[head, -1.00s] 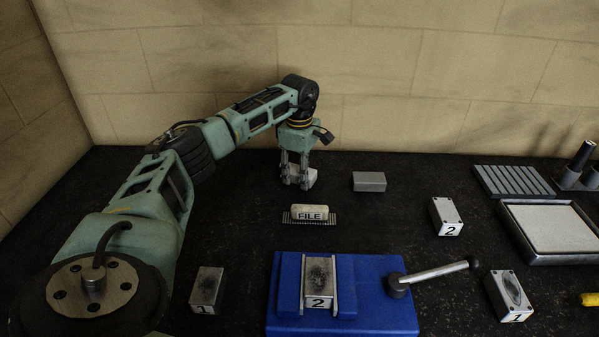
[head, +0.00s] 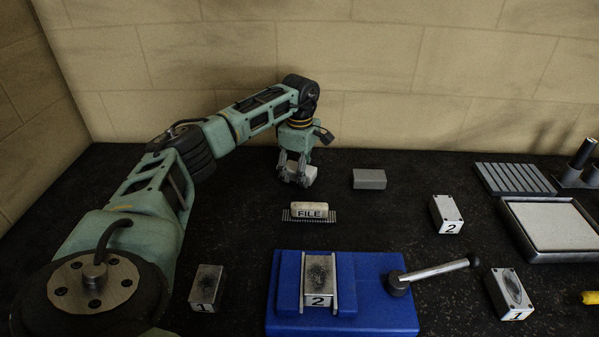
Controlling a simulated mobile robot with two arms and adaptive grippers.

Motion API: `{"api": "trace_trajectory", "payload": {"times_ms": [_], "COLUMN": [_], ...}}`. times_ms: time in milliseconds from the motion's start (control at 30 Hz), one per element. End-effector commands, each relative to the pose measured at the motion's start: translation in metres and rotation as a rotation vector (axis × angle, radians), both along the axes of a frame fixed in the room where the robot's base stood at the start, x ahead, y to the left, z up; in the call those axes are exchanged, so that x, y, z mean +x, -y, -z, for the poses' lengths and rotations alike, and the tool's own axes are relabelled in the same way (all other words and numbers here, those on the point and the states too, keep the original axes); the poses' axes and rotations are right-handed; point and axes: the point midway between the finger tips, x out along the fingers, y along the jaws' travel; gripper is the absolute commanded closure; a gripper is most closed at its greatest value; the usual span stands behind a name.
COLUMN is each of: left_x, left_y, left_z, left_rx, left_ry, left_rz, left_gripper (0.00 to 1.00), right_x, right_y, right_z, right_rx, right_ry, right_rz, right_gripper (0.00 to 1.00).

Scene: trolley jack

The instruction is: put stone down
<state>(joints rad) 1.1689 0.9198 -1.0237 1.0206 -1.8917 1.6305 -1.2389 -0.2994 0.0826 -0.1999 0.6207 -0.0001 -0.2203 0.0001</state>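My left gripper (head: 295,172) reaches down to the black bench near the back wall. A small pale block (head: 311,174), which looks like the stone, is at its fingertips, low at the bench surface. The fingers partly cover the block, and I cannot tell whether they grip it or stand open around it. A plain grey block (head: 369,179) lies on the bench to the right of the gripper, apart from it. My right gripper is not in view.
A blue vise-like fixture (head: 370,312) with a lever (head: 436,272) holds a block marked 2. Other numbered blocks (head: 207,288), a tray (head: 510,222) and a ribbed plate (head: 515,180) stand around. Bench between gripper and file is clear.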

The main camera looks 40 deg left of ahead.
Motion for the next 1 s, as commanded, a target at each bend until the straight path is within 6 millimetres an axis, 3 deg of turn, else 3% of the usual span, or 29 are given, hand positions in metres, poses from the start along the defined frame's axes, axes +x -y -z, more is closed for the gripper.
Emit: {"api": "trace_trajectory", "payload": {"times_ms": [100, 167, 600, 800, 1000], "left_x": [0.0, 0.001, 0.001, 0.001, 0.001], "left_y": [0.001, 0.001, 0.0, 0.0, 0.0], "left_z": [-0.014, -0.022, -0.114, -0.131, -0.132], "left_rx": [-0.001, -0.001, -0.001, 0.0, 0.0], "left_ry": [-0.001, 0.004, 0.004, 0.003, 0.002], "left_rz": [0.001, 0.001, -0.001, -0.001, 0.0], "left_gripper": [0.43, 0.43, 0.43, 0.43, 0.43], "right_x": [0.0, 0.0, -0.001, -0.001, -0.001], "right_y": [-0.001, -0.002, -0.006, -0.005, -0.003], "right_z": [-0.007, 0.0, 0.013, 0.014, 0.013], "right_rx": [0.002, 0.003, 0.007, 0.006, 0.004], "right_ry": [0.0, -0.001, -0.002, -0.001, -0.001], "right_rz": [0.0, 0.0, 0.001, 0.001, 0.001], "right_gripper": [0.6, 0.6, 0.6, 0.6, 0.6]}}
